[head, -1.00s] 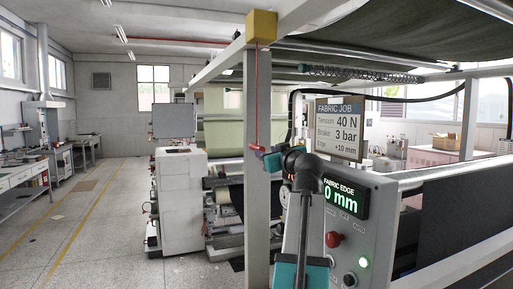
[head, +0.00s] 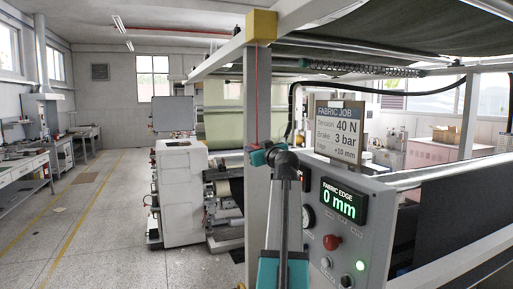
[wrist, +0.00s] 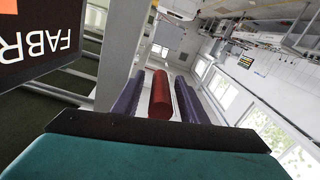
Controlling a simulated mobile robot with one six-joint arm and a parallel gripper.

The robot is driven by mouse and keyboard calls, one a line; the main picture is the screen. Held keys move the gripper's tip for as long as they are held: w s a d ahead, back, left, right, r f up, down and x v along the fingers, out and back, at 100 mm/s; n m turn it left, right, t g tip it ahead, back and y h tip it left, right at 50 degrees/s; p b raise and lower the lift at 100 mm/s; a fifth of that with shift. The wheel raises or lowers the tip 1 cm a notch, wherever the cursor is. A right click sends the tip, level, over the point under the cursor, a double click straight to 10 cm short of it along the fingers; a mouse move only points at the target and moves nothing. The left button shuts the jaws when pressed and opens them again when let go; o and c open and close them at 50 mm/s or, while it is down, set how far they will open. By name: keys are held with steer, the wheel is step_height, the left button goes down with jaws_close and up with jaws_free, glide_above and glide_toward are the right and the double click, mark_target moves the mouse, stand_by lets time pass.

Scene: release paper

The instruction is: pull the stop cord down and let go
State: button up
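The stop cord (head: 257,100) is a thin red line hanging straight down the post from a yellow box (head: 261,27). Its lower end reaches my gripper (head: 265,154), which mostly hides the handle in the head view. In the wrist view, the red cylindrical handle (wrist: 160,95) lies lengthwise between the two purple fingers of my gripper (wrist: 164,98). Narrow gaps show between the handle and the fingers, so the gripper looks open around it. Whether a finger touches it is hard to tell.
The grey post (head: 257,210) stands close beside my gripper. Open floor lies left.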

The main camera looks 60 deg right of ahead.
steer(key=shift+c, duration=0.3)
jaws_close()
steer(key=shift+f, duration=0.1)
step_height(320, 180, down, 4)
steer(key=b, duration=0.4)
steer(key=shift+b, duration=0.35)
steer(key=shift+o, duration=0.3)
jaws_free()
